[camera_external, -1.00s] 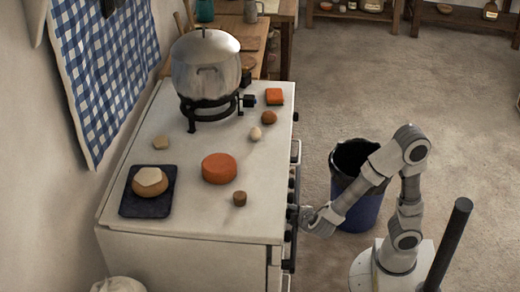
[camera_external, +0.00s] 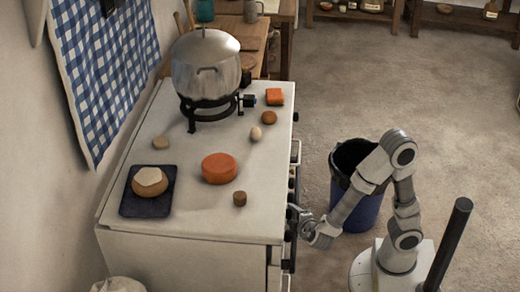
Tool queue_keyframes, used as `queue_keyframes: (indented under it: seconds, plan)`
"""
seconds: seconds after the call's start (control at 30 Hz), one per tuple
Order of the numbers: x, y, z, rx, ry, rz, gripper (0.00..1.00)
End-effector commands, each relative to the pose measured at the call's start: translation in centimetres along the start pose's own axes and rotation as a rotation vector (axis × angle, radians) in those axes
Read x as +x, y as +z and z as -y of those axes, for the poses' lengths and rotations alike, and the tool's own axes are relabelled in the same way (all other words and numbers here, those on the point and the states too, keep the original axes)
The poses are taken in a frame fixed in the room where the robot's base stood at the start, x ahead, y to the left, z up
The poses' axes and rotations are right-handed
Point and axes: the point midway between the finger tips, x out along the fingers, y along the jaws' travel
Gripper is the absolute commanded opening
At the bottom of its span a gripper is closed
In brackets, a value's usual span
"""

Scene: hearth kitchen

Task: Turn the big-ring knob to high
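The stove's front edge carries several dark knobs (camera_external: 291,183), seen nearly edge-on. I cannot tell which of them is the big-ring knob. My gripper (camera_external: 294,212) is at this front face, its fingertips by the knobs. Whether it touches or grips one is too small to tell, and so is whether the fingers are open or shut. A large steel pot (camera_external: 206,65) with a lid stands on a black ring stand (camera_external: 190,116) at the far end of the stove top. A small dark fitting (camera_external: 248,100) sits at the stand's right side and shows a little blue.
The white stove top (camera_external: 190,210) holds an orange cheese round (camera_external: 219,168), a dark board (camera_external: 137,204) with a bread-like round (camera_external: 150,181), and several small items. A blue bin (camera_external: 364,212) stands close behind my arm. Open floor lies to the right.

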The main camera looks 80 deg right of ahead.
Motion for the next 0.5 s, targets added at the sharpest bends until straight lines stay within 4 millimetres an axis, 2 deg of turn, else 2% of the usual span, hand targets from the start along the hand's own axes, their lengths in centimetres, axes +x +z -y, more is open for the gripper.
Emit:
queue_keyframes:
  seconds: [0.03, 0.1, 0.37, 0.5]
  plan:
    - [0.0, 0.0, 0.0, 0.0, 0.0, 0.0, 0.7]
    - [0.0, 0.0, 0.0, 0.0, 0.0, 0.0, 0.78]
    - [-0.1, 0.0, 0.0, 0.0, -0.001, 0.0, 0.78]
    - [-1.0, -0.1, -0.1, 0.0, -0.002, -0.004, 0.78]
